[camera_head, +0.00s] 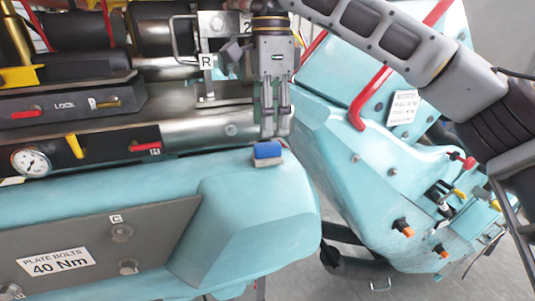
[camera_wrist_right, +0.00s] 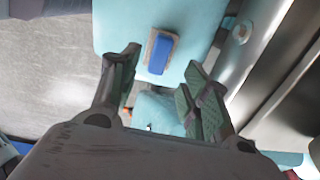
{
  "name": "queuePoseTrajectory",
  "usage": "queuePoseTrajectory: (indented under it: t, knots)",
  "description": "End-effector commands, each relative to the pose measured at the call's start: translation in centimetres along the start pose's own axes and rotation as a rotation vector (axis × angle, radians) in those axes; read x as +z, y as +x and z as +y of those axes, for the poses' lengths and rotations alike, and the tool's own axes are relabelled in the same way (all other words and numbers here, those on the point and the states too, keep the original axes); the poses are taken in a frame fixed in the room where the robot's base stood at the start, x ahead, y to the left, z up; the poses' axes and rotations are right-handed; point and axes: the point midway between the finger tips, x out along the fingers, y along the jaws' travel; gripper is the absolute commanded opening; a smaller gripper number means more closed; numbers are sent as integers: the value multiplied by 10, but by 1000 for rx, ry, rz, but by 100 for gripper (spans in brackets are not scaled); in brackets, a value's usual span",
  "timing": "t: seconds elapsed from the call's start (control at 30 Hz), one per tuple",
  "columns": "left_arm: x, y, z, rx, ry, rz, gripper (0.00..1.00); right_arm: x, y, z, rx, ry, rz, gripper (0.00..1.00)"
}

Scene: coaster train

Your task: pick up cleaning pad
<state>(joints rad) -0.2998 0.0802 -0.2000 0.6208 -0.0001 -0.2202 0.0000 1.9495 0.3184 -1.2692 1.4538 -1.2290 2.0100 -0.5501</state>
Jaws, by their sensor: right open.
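The cleaning pad (camera_head: 267,151) is a small block with a blue top and a grey-tan lower layer. It lies on the rounded turquoise body panel in the middle of the head view. In the right wrist view the pad (camera_wrist_right: 160,53) shows beyond the fingertips, between their lines. My right gripper (camera_head: 272,128) points down just above and behind the pad in the head view. In the right wrist view the gripper (camera_wrist_right: 160,65) has its two fingers apart with nothing between them. My left gripper is in neither view.
The turquoise body (camera_head: 255,215) carries a grey plate (camera_head: 110,240) marked "40 Nm". A metal beam (camera_head: 215,128) runs behind the pad, with a bracket marked R (camera_head: 206,62). A pressure gauge (camera_head: 30,162) is at left. A second turquoise body with a red bar (camera_head: 368,100) stands at right.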

Motion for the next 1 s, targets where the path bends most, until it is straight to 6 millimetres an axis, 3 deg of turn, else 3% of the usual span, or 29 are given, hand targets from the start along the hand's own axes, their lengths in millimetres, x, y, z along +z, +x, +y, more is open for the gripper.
queuePoseTrajectory:
  t: [0.67, 1.0]
  knots:
    - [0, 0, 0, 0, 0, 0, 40, 1, 10, 0, 0, 0, 0, 46]
    - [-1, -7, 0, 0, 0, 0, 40, 5, 32, 2, 2, -2, 1, 46]
